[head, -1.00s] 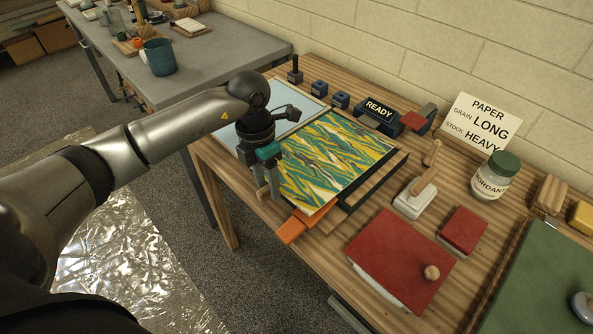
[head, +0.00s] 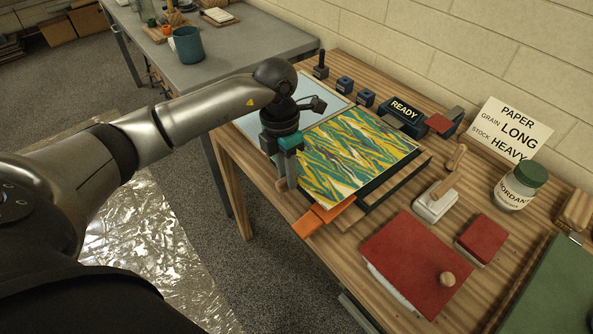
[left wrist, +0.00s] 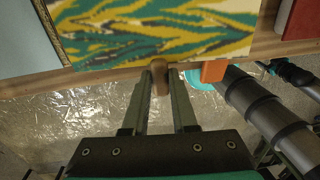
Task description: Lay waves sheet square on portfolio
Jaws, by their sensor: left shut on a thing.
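The waves sheet (head: 357,152) has green, yellow and white wavy bands. It lies over a dark, wood-edged tray (head: 385,188) near the table's left end. It also fills the top of the left wrist view (left wrist: 160,30). My left gripper (head: 286,182) is at the sheet's near left edge. In the left wrist view its fingers (left wrist: 160,80) are shut on a small wooden tab (left wrist: 160,66) at that edge. A green flat board (head: 535,297) at the right edge may be the portfolio; I cannot tell for sure.
An orange piece (head: 322,214) sticks out below the sheet. A pale blue tray (head: 327,103) is behind my gripper. A red block with a knob (head: 405,250), a smaller red block (head: 481,240), a wood-handled tool (head: 437,203) and a jar (head: 520,187) stand between sheet and green board.

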